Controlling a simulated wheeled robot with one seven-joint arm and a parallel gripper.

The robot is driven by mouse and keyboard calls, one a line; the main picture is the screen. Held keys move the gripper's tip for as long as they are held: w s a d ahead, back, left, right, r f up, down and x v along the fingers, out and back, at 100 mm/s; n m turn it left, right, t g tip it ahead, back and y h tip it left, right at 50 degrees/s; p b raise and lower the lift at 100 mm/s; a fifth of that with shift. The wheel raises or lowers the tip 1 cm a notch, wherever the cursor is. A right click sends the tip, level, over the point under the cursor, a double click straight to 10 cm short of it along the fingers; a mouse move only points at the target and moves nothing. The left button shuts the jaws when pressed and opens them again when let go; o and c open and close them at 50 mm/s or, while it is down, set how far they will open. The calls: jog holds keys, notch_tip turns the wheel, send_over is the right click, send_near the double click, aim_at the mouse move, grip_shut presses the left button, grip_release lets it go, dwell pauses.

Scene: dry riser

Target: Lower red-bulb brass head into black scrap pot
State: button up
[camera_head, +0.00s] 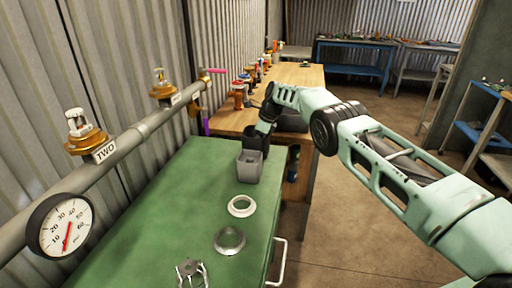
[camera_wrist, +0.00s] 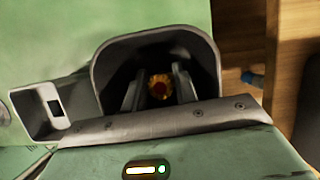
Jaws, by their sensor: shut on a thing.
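The brass head (camera_wrist: 158,86) shows in the wrist view as a small gold piece with a red centre between my two fingers. My gripper (camera_wrist: 159,88) is shut on it. The black scrap pot (camera_wrist: 205,52) surrounds the fingers in that view, its rounded rim framing a dark inside. The head appears within the pot's mouth; its height above the bottom cannot be told. In the head view, the pot (camera_head: 256,139) stands at the far end of the green bench, with my gripper (camera_head: 265,127) above it. The fingertips and head are hidden there.
A grey square tub (camera_head: 249,167) stands just in front of the pot on the green bench (camera_head: 195,185). Nearer lie a white ring (camera_head: 241,206), a metal ring (camera_head: 229,240) and a clawed part (camera_head: 191,273). A pipe (camera_head: 135,137) with brass heads and a gauge (camera_head: 66,225) runs along the left.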

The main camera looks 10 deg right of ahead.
jog(key=shift+f, duration=0.2)
jog(key=o, duration=1.2)
jog(key=shift+c, duration=0.2)
jog(key=shift+r, duration=0.1)
